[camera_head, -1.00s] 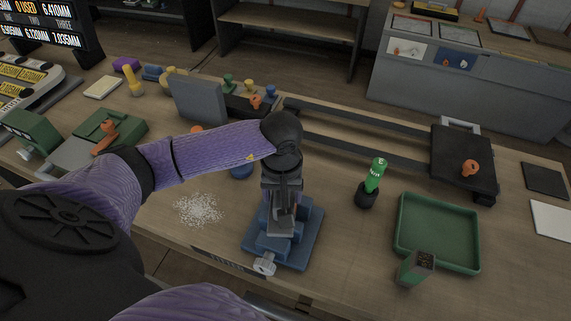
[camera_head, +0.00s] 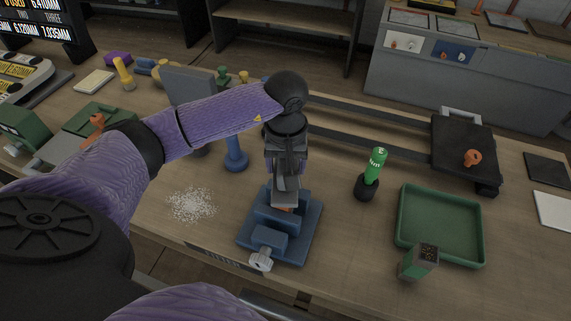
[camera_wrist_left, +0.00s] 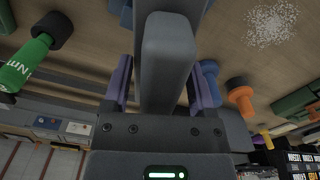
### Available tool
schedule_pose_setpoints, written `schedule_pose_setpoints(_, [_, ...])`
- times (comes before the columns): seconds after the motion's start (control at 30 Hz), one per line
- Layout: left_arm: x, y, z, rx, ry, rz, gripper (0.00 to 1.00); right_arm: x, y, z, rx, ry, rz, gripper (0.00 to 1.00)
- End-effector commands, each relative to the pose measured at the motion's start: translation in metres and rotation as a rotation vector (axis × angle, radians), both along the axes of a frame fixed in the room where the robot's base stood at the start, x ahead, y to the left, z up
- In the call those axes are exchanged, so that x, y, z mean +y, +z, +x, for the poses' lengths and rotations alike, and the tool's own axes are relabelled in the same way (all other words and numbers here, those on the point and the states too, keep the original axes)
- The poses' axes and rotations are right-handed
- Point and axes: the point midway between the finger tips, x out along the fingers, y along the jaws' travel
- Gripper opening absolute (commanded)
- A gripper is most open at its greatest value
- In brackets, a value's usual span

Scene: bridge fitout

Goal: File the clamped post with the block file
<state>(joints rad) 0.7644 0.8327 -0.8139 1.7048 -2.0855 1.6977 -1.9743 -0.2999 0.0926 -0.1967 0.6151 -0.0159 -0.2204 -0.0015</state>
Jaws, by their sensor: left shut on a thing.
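My left gripper (camera_head: 285,165) is above the blue vise (camera_head: 309,235) on the bench, reaching down from the left. It is shut on the grey block file (camera_head: 286,192). In the left wrist view the file (camera_wrist_left: 168,55) is a long grey bar between the purple fingers of the gripper (camera_wrist_left: 163,90). A small orange piece, likely the clamped post (camera_head: 287,209), shows just under the file at the vise jaws. The rest of the post is hidden, and I cannot tell whether the file touches it. My right gripper is not in view.
A pale patch of filings (camera_head: 191,204) lies left of the vise. A blue stand (camera_head: 236,158) is behind it. To the right are a green bottle (camera_head: 375,165) in a dark holder, a green tray (camera_head: 402,218) and a green block with a dark top (camera_head: 418,263).

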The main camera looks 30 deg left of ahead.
Motion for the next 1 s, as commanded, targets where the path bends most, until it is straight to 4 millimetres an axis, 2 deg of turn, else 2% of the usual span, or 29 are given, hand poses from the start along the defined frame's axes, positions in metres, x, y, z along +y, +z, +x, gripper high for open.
schedule_pose_setpoints(0.03, [0.0,0.013,0.0,-0.004,0.0,0.0,0.0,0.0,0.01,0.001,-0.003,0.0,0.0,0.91])
schedule_pose_setpoints(0.23, [0.0,0.042,0.0,-0.004,-0.001,0.0,0.0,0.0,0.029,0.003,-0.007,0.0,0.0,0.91])
schedule_pose_setpoints(0.57, [0.0,0.044,0.0,-0.002,-0.001,0.0,0.0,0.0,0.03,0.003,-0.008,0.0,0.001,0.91])
schedule_pose_setpoints(0.83, [0.0,0.074,0.001,-0.004,-0.001,-0.001,0.0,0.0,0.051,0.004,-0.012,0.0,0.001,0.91])
schedule_pose_setpoints(1.0, [0.0,0.073,0.0,-0.002,-0.001,-0.001,0.0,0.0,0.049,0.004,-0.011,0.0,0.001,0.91])
